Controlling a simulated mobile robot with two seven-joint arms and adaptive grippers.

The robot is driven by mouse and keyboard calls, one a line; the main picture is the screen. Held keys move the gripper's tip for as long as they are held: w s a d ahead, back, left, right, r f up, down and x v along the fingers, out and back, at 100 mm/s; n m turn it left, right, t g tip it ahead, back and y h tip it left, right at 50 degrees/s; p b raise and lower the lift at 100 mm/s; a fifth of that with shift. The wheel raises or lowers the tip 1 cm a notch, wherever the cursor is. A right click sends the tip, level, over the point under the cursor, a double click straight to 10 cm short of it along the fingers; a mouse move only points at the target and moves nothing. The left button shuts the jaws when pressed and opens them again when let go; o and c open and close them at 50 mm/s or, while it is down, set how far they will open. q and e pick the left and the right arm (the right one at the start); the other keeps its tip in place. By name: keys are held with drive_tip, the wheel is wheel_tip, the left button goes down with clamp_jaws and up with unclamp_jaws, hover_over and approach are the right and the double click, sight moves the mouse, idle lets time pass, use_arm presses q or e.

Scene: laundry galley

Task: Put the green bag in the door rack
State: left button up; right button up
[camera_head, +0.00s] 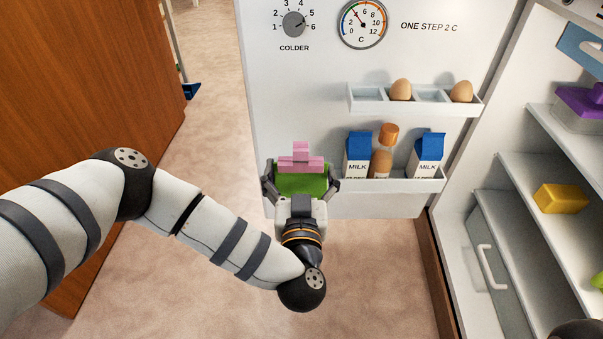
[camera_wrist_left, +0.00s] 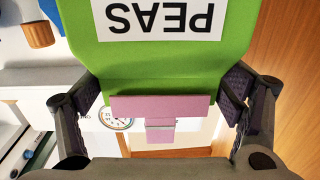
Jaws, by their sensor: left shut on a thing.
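The green bag (camera_head: 302,184) has a pink clip (camera_head: 300,161) across its top edge. My left gripper (camera_head: 301,186) is shut on the bag, with one finger on each side. In the left wrist view the bag (camera_wrist_left: 160,70) fills the space between the fingers, and its white PEAS label reads upside down. The door rack (camera_head: 405,186) is the lower white shelf on the open fridge door. The bag is in front of the rack's left end and hides it. I cannot tell whether it touches the rack. My right gripper is not in view.
The rack holds two milk cartons (camera_head: 357,157) (camera_head: 428,156) and an orange-capped bottle (camera_head: 384,152), right of the bag. An egg shelf (camera_head: 425,102) with two eggs is above. Fridge shelves (camera_head: 520,184) with a yellow block (camera_head: 560,199) are at right. A wooden panel (camera_head: 90,80) is at left.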

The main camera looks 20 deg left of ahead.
use_arm(q)
drive_tip(key=shift+r+p, duration=0.25)
drive_tip(key=shift+p, duration=0.25)
drive_tip(key=w+a+f+b, duration=0.1)
drive_tip(key=w, duration=0.3)
drive_tip(key=w+a+f+b, duration=0.1)
drive_tip(key=w+b, duration=0.1)
drive_tip(key=w, duration=0.1)
drive_tip(key=w+a+f+b, duration=0.1)
drive_tip(key=w+a+b, duration=0.1)
drive_tip(key=w, duration=0.2)
drive_tip(key=shift+w+f, duration=0.2)
drive_tip(key=shift+w, duration=0.1)
drive_tip(key=shift+w+a+b, duration=0.15)
drive_tip(key=shift+w+b, duration=0.15)
drive_tip(key=shift+w, duration=0.3)
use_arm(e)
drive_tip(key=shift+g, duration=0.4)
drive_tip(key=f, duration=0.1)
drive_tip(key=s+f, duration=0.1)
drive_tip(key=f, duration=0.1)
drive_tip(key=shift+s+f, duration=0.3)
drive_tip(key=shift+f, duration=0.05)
use_arm(q)
drive_tip(key=shift+r, duration=0.15)
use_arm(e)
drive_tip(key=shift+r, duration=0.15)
use_arm(q)
drive_tip(key=shift+a+f, duration=0.1)
drive_tip(key=shift+f, duration=0.1)
